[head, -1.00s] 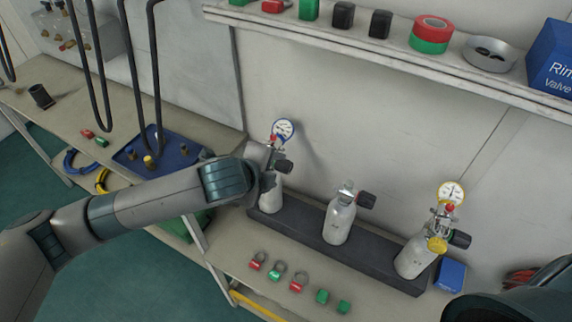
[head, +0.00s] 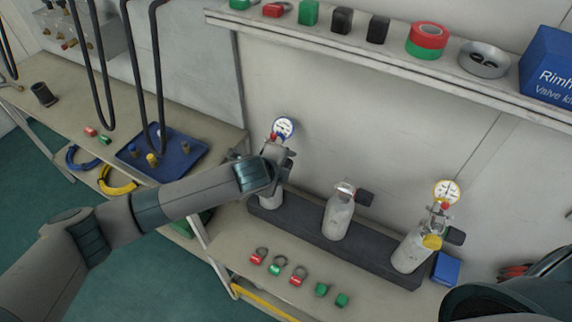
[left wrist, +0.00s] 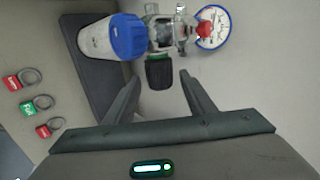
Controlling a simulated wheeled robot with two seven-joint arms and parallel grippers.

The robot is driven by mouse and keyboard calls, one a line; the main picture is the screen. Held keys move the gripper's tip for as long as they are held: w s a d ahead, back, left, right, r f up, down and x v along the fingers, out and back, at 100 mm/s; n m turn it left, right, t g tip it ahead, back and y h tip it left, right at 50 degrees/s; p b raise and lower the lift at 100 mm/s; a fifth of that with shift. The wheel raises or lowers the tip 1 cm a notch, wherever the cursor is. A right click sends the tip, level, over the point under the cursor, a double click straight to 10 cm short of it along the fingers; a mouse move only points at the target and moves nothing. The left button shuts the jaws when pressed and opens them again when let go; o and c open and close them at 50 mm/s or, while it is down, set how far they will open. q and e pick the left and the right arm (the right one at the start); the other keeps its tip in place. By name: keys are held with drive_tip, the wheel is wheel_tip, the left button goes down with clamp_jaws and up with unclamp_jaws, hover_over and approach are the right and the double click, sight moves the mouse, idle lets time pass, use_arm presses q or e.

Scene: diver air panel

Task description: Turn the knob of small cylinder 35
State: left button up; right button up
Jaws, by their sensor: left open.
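The left cylinder (head: 270,198) stands in the dark rack with a white-faced blue gauge (head: 284,128); my arm partly hides it. In the left wrist view it has a blue collar (left wrist: 126,37), a metal valve (left wrist: 162,30), a red knob (left wrist: 203,31) and a black knob (left wrist: 159,71). My left gripper (left wrist: 161,78) is open and empty, its fingertips on either side of the black knob's near end; contact is not clear. In the head view the gripper (head: 281,155) is at that valve. No number 35 is legible. My right gripper is not in view.
The middle cylinder (head: 339,217) and right cylinder (head: 411,250) stand in the same dark rack (head: 305,233). Several red and green tags (head: 275,269) lie in front. A blue box (head: 446,268) is right of the rack. A shelf (head: 370,65) runs above.

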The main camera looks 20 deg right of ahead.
use_arm(q)
drive_tip(key=shift+c, duration=0.4)
drive_tip(key=c, duration=1)
